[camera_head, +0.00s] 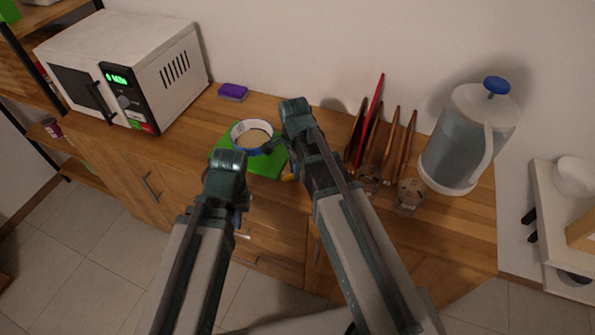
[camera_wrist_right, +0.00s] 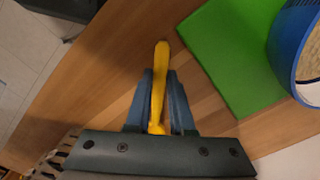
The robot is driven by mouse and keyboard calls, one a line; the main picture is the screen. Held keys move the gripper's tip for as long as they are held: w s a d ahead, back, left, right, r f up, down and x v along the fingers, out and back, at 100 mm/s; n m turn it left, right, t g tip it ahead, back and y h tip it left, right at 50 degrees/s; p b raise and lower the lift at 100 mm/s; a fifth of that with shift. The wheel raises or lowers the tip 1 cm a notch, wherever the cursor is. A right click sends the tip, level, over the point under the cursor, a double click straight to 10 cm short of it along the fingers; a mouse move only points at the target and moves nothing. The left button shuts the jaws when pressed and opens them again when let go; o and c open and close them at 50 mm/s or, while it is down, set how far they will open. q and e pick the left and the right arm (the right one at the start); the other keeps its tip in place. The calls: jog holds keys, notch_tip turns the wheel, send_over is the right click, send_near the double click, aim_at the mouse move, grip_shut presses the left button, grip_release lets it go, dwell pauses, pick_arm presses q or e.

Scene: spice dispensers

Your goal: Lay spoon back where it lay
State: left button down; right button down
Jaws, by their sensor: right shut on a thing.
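My right gripper (camera_wrist_right: 160,85) is shut on the yellow spoon (camera_wrist_right: 160,62), whose handle runs lengthwise between the fingers over the wooden counter. The spoon's other end is hidden by the gripper. In the head view only a bit of yellow (camera_head: 288,177) shows beside the right forearm, by the green board's right corner. The green board (camera_wrist_right: 225,50) lies to the right of the spoon in the wrist view. A blue-rimmed bowl (camera_head: 251,137) with pale grainy content stands on it. My left gripper (camera_head: 238,205) hangs in front of the counter; its fingers are too hidden to judge.
A white microwave (camera_head: 130,70) stands at the left and a purple sponge (camera_head: 232,92) behind the bowl. To the right are a rack with brown boards (camera_head: 392,145), a small glass jar (camera_head: 409,195) and a large water jug (camera_head: 465,140). Bare counter (camera_head: 180,130) lies left of the green board.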

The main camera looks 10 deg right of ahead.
jog(key=shift+f, duration=0.15)
jog(key=c, duration=0.8)
grip_release()
notch_tip(320, 180, up, 12)
jog(key=r+p, duration=0.1)
jog(key=p, duration=1.1)
jog(key=s+a+n, duration=0.2)
jog(key=s+n, duration=0.2)
jog(key=n, duration=0.2)
jog(key=s+a+n, duration=0.2)
jog(key=s+n, duration=0.3)
jog(key=n, duration=0.2)
jog(key=s+a+n+h, duration=0.1)
jog(key=s+a+n, duration=0.1)
jog(key=s+n, duration=0.2)
jog(key=shift+s+a+f+n, duration=0.15)
jog(key=shift+n, duration=0.5)
jog(key=shift+s+a+f+n, duration=0.1)
jog(key=shift+a+n, duration=0.05)
jog(key=shift+n, duration=0.5)
